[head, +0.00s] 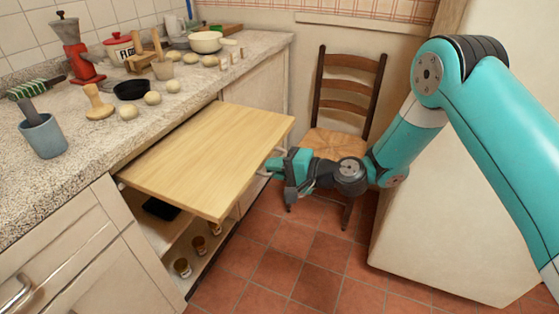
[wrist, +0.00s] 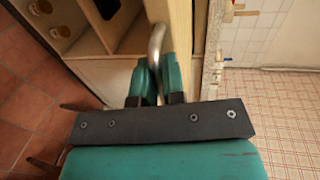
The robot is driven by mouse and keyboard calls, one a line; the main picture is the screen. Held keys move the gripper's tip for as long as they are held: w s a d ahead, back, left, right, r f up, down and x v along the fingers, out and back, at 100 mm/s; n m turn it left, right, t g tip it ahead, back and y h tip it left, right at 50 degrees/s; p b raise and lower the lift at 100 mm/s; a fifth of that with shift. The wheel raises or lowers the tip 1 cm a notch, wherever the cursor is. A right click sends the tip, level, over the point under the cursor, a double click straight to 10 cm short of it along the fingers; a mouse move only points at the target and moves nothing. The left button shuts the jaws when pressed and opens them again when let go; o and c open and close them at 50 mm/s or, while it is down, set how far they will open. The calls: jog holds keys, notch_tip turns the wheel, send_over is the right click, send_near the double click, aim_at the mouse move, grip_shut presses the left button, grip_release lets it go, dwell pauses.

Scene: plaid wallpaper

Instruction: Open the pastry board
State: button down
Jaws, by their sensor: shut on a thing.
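The pastry board (head: 205,150) is a pale wooden slab. It sticks far out from under the counter, level, over the open space below. It shows edge-on in the wrist view (wrist: 181,30). A curved metal handle (wrist: 156,42) is on its front edge. My gripper (head: 275,167) is at that front edge, near the board's right corner. In the wrist view my teal fingers (wrist: 160,75) are closed around the handle. The board's rear end is hidden under the counter.
The speckled counter (head: 75,185) holds dough balls, a blue mortar (head: 43,137), a black pan (head: 131,89) and a white pot (head: 205,42). Shelves with small jars (head: 182,267) lie below the board. A wooden chair (head: 340,140) stands behind my gripper. Tiled floor (head: 285,270) is free in front.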

jog(key=shift+s, duration=0.35)
jog(key=c, duration=1.2)
grip_release()
jog(key=shift+c, duration=0.2)
jog(key=shift+w+d, duration=0.1)
jog(key=shift+d, duration=0.15)
jog(key=b+v, duration=0.1)
jog(key=v, duration=1.6)
